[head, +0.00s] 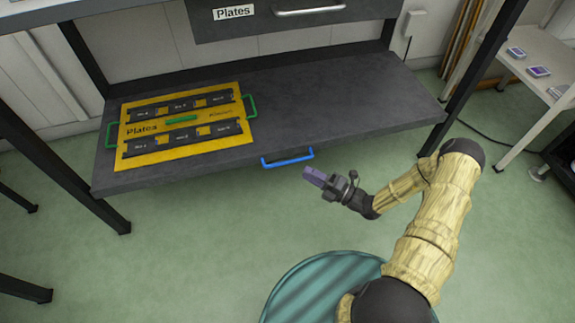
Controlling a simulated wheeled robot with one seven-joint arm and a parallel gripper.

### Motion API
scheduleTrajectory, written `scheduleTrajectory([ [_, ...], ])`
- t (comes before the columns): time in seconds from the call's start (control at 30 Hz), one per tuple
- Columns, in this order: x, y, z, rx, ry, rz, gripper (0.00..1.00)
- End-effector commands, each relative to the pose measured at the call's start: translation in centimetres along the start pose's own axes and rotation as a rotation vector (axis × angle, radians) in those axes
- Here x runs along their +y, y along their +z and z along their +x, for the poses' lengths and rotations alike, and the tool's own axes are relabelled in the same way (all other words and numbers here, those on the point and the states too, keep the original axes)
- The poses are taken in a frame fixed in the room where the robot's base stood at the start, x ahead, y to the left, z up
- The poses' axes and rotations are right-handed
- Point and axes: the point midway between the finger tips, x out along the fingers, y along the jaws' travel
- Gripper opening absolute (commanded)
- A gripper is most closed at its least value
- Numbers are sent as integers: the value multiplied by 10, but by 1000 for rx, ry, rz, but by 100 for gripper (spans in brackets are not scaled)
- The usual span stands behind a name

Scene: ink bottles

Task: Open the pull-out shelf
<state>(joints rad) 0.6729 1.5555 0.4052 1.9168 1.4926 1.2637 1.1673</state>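The pull-out shelf (330,118) is a dark grey board below a drawer. It holds a yellow tray near its left end. A blue handle (287,158) is fixed to its front edge near the middle. My gripper (314,176) is in front of the shelf, just right of and nearer than the blue handle in the picture. It appears apart from the handle. Its purple-grey fingertips point left toward the handle. The gap between the fingers is too small to make out.
The yellow tray (160,151) labelled "Plates" has green handles and several dark blocks. A drawer (285,14) labelled "Plates" is above. Dark table legs (462,95) flank the shelf. A light rack (540,62) stands at right. Green floor (190,250) is clear in front.

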Motion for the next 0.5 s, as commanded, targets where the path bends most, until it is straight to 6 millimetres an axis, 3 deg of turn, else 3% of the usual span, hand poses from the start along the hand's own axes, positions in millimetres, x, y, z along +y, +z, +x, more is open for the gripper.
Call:
scheduleTrajectory([
  [0.3, -4, -1, 57, 4, 1, -2, 34],
  [0.5, -2, -1, 82, 3, -1, -2, 34],
])
